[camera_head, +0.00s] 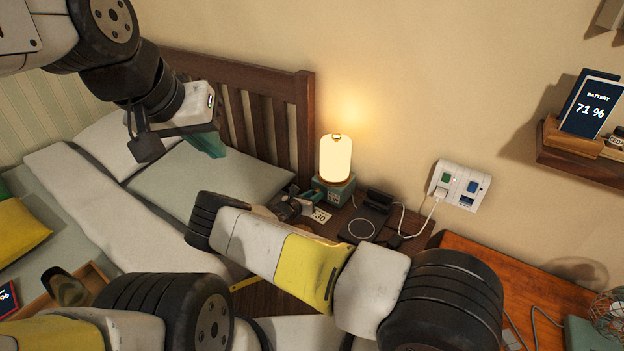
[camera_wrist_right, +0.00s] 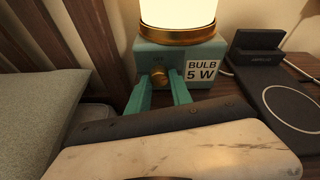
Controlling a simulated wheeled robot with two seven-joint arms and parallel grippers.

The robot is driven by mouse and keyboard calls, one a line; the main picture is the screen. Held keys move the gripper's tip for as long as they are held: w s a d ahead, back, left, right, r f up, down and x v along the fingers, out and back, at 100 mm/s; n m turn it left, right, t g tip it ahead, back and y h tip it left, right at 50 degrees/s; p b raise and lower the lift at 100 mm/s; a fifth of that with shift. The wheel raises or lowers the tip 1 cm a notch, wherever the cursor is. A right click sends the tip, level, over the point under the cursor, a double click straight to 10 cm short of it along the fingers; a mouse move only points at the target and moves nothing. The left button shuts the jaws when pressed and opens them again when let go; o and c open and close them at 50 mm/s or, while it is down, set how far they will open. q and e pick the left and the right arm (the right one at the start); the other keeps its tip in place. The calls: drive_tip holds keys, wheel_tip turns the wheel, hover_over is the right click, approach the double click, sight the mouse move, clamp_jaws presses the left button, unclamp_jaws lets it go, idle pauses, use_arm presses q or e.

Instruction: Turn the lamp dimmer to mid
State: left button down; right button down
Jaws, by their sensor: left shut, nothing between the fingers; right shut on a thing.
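The lamp (camera_head: 336,158) stands lit on the nightstand, with a glowing white shade and a teal box base (camera_head: 341,190). In the right wrist view the base (camera_wrist_right: 205,50) carries a brass dimmer knob (camera_wrist_right: 160,75) on its front and a label reading "BULB 5 W". My right gripper (camera_wrist_right: 161,86) has its teal fingers on either side of the knob, shut on it. The fingers partly hide the base front, and the knob's exact setting cannot be read. My left gripper (camera_head: 208,144) is shut and empty above the bed pillows.
A black charging stand (camera_head: 365,221) with a round pad sits right of the lamp. A white wall socket unit (camera_head: 459,186) is on the wall. The wooden headboard (camera_head: 270,115) is close left of the lamp. A shelf at right holds a battery display (camera_head: 592,104) reading 71 %.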

drive_tip(key=shift+a+f, duration=0.1)
drive_tip(key=c, duration=1.2)
unclamp_jaws()
drive_tip(key=shift+o, duration=0.2)
drive_tip(key=v, duration=0.8)
